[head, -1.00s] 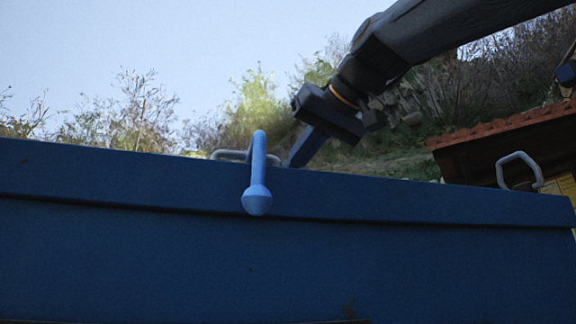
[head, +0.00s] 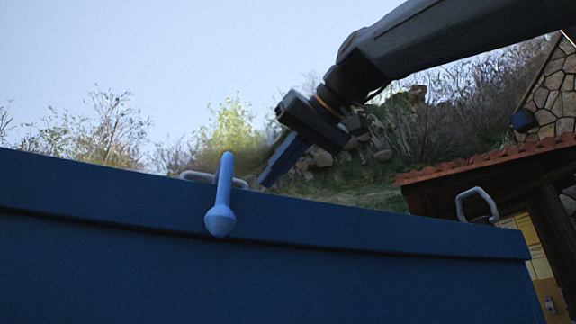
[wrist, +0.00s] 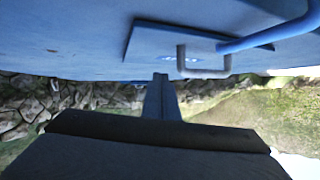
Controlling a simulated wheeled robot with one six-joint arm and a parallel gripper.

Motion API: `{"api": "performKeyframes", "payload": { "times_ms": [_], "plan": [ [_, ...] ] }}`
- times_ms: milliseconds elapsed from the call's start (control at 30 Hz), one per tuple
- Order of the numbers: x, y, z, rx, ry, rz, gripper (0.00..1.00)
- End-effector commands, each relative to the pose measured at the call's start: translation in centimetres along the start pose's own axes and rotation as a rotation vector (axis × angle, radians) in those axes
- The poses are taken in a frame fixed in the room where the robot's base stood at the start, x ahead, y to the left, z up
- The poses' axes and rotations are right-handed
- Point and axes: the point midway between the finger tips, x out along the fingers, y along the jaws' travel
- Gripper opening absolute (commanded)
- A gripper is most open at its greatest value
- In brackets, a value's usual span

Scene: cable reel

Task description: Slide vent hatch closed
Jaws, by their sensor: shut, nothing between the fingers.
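The vent hatch (wrist: 150,45) is a flat blue panel with dark edges on the blue surface in the wrist view. A grey loop handle (wrist: 204,72) stands on it; a grey loop, probably the same one, shows in the head view (head: 197,177) behind a light blue rod. My gripper (head: 264,184) is shut and empty, its tips close to the container's top, just right of that loop in the head view. In the wrist view my gripper (wrist: 160,78) is left of the handle, apparently apart from it. The head view hides the hatch panel itself.
The light blue rod (head: 221,218) with a rounded end hangs over the front edge of the blue container (head: 250,280). It also shows in the wrist view (wrist: 270,36), close to the handle. Another grey loop (head: 477,205) is at the right. A tile-roofed shelter (head: 480,165) stands behind.

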Motion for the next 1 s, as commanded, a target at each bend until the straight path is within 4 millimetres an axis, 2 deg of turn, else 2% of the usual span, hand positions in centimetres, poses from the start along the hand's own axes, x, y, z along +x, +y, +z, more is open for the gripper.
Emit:
{"api": "performKeyframes", "payload": {
  "times_ms": [200, 800, 1000],
  "plan": [
    [-1.2, -0.4, 0.8, -0.001, 0.003, 0.000, 0.00],
    [-7.2, -2.3, 2.5, 0.000, 0.001, 0.000, 0.00],
    [-8.0, -2.6, 2.7, 0.000, 0.000, 0.000, 0.00]
  ]
}}
